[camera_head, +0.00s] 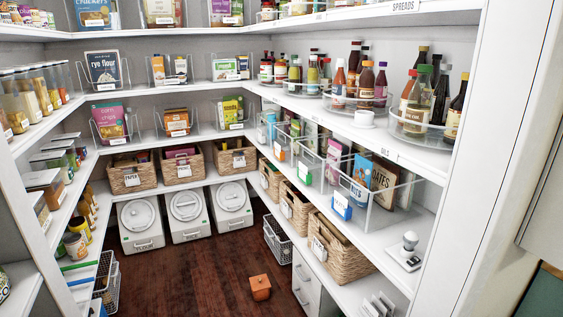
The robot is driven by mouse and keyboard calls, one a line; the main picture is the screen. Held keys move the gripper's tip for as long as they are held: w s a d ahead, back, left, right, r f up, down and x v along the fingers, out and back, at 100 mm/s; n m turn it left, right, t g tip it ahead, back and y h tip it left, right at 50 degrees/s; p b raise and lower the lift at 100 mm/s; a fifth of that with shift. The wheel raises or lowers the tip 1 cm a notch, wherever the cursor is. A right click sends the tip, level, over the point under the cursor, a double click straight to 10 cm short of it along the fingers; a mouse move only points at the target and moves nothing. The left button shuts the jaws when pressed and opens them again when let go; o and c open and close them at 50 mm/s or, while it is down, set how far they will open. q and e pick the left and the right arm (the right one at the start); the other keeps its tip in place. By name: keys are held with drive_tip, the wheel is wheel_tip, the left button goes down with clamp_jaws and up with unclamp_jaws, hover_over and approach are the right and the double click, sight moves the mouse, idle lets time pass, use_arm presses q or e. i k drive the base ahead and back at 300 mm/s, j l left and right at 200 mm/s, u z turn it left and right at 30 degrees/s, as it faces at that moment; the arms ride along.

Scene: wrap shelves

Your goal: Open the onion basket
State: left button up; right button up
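I cannot tell which basket is the onion basket; no onions or onion label can be read. Candidates are a wire basket (278,241) on the floor below the right shelves and another wire basket (107,283) at the lower left, partly hidden by shelves. Three labelled wicker baskets stand on the back shelf: a left one (131,176), a middle one (182,168) and a right one (235,158). More wicker baskets line the low right shelf, the nearest one (338,250) being largest. Neither of my grippers is in view.
A small orange-brown object (260,288) lies on the dark wooden floor (185,278), which is otherwise largely clear. White lidded bins (187,215) stand under the back shelf. A white drawer unit (305,284) is at the lower right. Glass bottles stand on the upper right shelf.

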sight(270, 239)
drive_tip(key=i+j+u, duration=0.15)
drive_tip(key=i+u, duration=0.3)
drive_tip(key=i, duration=0.4)
drive_tip(key=i+l+u, duration=0.2)
drive_tip(key=i+u, duration=0.25)
drive_tip(key=i, duration=0.45)
drive_tip(key=i+j+z, duration=0.1)
drive_tip(key=i, duration=0.35)
drive_tip(key=i+j, duration=0.15)
drive_tip(key=i, duration=0.25)
drive_tip(key=i+j+z, duration=0.15)
drive_tip(key=i, duration=0.25)
drive_tip(key=i+j, duration=0.2)
drive_tip(key=i, duration=0.25)
drive_tip(key=z, duration=0.05)
